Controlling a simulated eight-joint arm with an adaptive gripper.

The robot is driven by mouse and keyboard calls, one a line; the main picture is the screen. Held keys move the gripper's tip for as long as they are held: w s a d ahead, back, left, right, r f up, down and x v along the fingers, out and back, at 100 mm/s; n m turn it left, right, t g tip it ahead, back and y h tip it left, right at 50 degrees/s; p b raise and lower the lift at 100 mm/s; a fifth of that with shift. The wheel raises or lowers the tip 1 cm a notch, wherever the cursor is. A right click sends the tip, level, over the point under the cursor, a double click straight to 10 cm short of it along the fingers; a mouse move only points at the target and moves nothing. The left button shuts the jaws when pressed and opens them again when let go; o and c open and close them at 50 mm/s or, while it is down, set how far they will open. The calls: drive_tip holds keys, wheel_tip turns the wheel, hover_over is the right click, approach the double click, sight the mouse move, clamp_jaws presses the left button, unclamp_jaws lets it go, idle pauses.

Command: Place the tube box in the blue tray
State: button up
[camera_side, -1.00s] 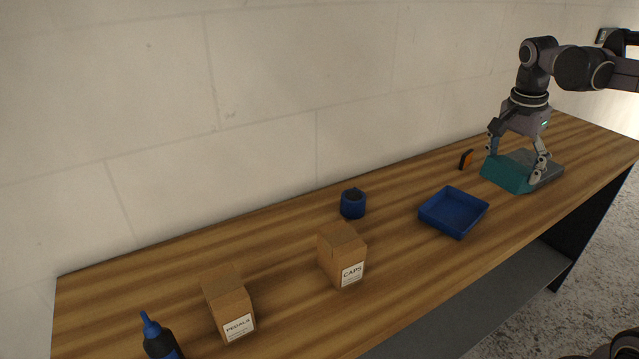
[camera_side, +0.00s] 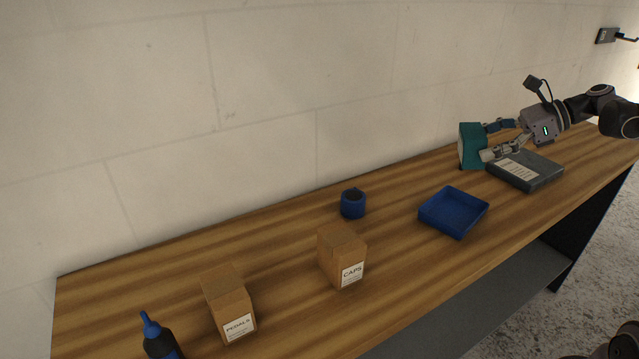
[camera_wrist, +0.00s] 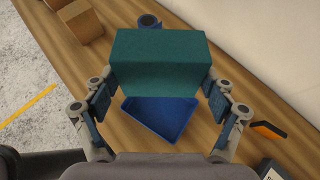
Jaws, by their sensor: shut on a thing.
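The tube box is a teal box (camera_side: 471,146) at the right part of the bench in the side view. My gripper (camera_side: 494,141) is shut on it, with a finger on each side, and my wrist now points to the left, nearly level. In the wrist view the teal box (camera_wrist: 158,60) sits between the fingertips of my gripper (camera_wrist: 157,92). The blue tray (camera_side: 453,212) lies on the bench to the left of and nearer than the box, and looks empty. The wrist view shows the tray (camera_wrist: 160,118) beyond and partly behind the box.
A dark grey case (camera_side: 526,170) with a label lies below my wrist. A blue tape roll (camera_side: 353,203), a CAPS carton (camera_side: 342,255), a PEDALS carton (camera_side: 229,303) and a dark bottle (camera_side: 160,338) stand left of the tray. An orange item (camera_wrist: 268,129) lies on the bench.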

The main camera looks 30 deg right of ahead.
drive_tip(key=t+y, duration=0.1)
hover_over(463, 217)
wheel_tip(463, 217, down, 8)
drive_tip(key=shift+f, duration=4)
drive_tip(key=shift+f, duration=0.1)
drive_tip(key=o, duration=1.3)
drive_tip(key=shift+c, duration=0.2)
